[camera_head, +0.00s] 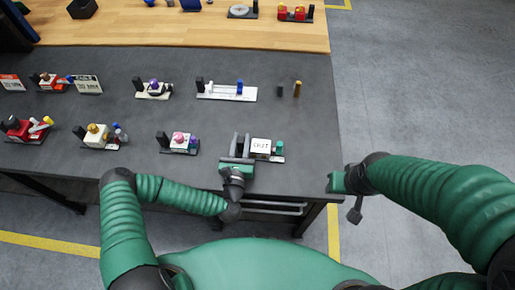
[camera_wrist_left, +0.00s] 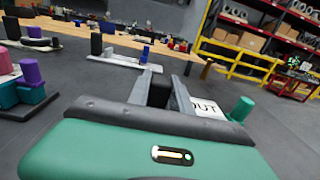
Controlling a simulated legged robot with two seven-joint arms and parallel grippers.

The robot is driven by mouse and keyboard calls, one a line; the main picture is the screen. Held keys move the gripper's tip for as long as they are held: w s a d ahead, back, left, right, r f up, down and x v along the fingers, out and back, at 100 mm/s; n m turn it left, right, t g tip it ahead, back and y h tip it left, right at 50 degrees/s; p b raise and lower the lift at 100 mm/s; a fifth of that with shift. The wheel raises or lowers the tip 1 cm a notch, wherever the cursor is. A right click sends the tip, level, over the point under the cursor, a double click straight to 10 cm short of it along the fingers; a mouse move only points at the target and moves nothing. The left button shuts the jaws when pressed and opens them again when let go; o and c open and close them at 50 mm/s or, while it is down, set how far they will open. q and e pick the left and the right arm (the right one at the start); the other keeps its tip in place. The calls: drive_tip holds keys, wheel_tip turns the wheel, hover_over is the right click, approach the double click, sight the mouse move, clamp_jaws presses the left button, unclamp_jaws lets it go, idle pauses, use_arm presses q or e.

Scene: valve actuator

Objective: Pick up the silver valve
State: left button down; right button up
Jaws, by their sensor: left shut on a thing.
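My left gripper (camera_head: 240,142) is over a small assembly near the table's front edge, with its two grey fingers around an upright black block. In the left wrist view the fingers (camera_wrist_left: 160,92) are closed on this black block (camera_wrist_left: 157,82). The assembly has a white box lettered "OUT" (camera_head: 260,146) and a green cylinder (camera_head: 280,148) to the right. No part is plainly a silver valve; the fingers may hide some of it. A pale long base (camera_head: 227,92) with black and blue posts stands farther back. My right gripper (camera_head: 337,182) is beside the table's right edge, its fingers unclear.
Several similar assemblies stand on the dark table (camera_head: 215,117), including one with a pink top (camera_head: 179,138) just left. A small brass post (camera_head: 297,88) stands near the back right. A wooden table (camera_head: 180,30) lies behind. Floor is open at right.

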use_arm(q)
drive_tip(key=shift+r, duration=0.1)
idle(0.3)
wheel_tip(320, 180, up, 8)
drive_tip(key=shift+r, duration=0.25)
wheel_tip(320, 180, down, 6)
drive_tip(key=shift+w+f, duration=0.15)
drive_tip(key=shift+f, duration=0.85)
drive_tip(key=shift+f, duration=0.45)
